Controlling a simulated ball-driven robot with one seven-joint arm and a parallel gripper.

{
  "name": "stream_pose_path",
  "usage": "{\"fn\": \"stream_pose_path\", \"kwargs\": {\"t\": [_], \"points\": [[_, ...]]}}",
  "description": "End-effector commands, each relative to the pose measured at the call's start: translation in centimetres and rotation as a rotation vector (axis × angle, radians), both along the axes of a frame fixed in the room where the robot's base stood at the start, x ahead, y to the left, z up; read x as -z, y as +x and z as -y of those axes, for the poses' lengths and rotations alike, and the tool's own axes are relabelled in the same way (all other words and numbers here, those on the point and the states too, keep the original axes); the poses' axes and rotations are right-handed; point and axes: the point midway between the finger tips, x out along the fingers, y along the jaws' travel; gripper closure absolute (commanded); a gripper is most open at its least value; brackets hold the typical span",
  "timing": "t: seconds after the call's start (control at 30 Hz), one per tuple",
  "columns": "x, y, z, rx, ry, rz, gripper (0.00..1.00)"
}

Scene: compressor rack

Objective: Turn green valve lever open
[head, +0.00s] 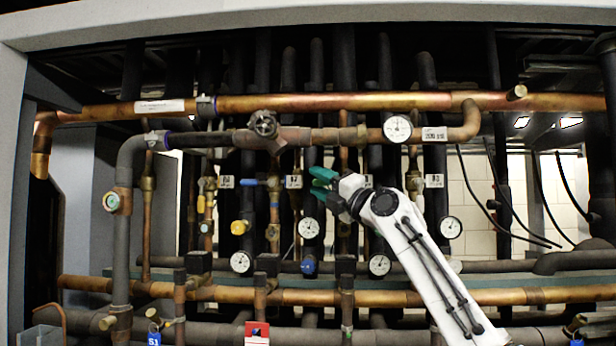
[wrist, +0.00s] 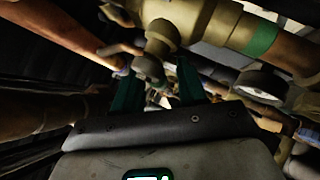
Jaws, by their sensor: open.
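My gripper (head: 314,182) has teal fingers and is in front of the middle of the pipe rack in the head view, pointing left. In the wrist view my gripper (wrist: 160,86) has its two teal fingers apart, with nothing clearly held between them. A brass valve fitting (wrist: 158,40) is just beyond the fingertips there, with a small lever-like handle (wrist: 120,48) to its left. I cannot make out its colour as green. No green valve lever is clearly distinguishable from my teal fingers in the head view; it may be hidden behind them.
A blue lever (head: 249,182) is left of my gripper. A round handwheel (head: 264,124) sits above left. Gauges surround the area, including one below (head: 308,228) and one above right (head: 397,128). A copper pipe (head: 300,103) crosses above. Pipes crowd the wrist view.

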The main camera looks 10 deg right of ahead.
Motion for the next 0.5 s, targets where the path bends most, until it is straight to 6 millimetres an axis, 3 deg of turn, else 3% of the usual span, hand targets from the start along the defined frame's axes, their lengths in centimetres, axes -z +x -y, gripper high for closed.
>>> {"fn": "stream_pose_path", "kwargs": {"t": [0.3,0.5], "points": [[-0.05,0.09,0.12,0.001,0.000,-0.001,0.59],[-0.05,0.08,0.08,0.001,0.001,0.000,0.77]]}}
